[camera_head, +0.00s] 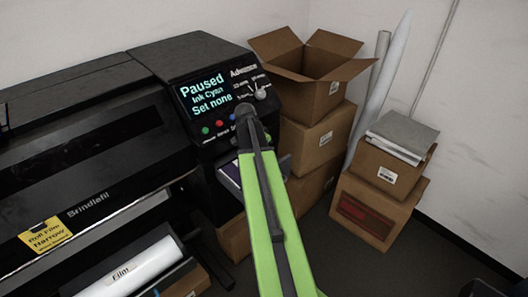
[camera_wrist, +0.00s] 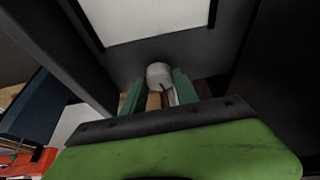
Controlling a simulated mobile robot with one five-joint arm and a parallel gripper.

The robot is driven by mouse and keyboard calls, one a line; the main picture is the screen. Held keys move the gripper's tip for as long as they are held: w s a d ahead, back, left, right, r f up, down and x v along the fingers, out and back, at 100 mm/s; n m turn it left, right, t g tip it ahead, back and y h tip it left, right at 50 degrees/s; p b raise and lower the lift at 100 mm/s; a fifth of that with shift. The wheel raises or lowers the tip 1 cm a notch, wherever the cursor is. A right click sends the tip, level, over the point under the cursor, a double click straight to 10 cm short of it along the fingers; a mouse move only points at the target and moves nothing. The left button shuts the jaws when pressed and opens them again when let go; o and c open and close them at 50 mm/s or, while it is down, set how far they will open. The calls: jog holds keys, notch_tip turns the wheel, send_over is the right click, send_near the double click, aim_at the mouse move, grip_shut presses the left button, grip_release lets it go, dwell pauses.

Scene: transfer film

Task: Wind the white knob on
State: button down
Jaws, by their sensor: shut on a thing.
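In the wrist view, a round, off-white knob (camera_wrist: 159,74) with a dark line on it sits between the green fingertips of my gripper (camera_wrist: 158,92). My gripper is shut on it, one finger on each side. In the head view, my green arm reaches up across the printer's front and hides the fingertips. A small pale knob (camera_head: 260,94) shows under the word "Advance" on the control panel, just right of my arm's upper end. I cannot tell from the head view whether it is the held one. The panel's screen (camera_head: 206,92) reads "Paused, Ink Cyan, Set none".
The black printer (camera_head: 90,150) fills the left. A white film roll (camera_head: 130,268) lies low in front. An open carton (camera_head: 312,65) tops stacked boxes at the right. Another box (camera_head: 375,205) stands farther right. Bare floor shows at the lower right.

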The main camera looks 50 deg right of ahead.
dwell(0.4)
jog(key=c, duration=0.9)
grip_release()
jog(key=shift+c, duration=0.2)
jog(key=p+v, duration=1.6)
jog(key=v, duration=0.1)
jog(key=shift+r, duration=0.25)
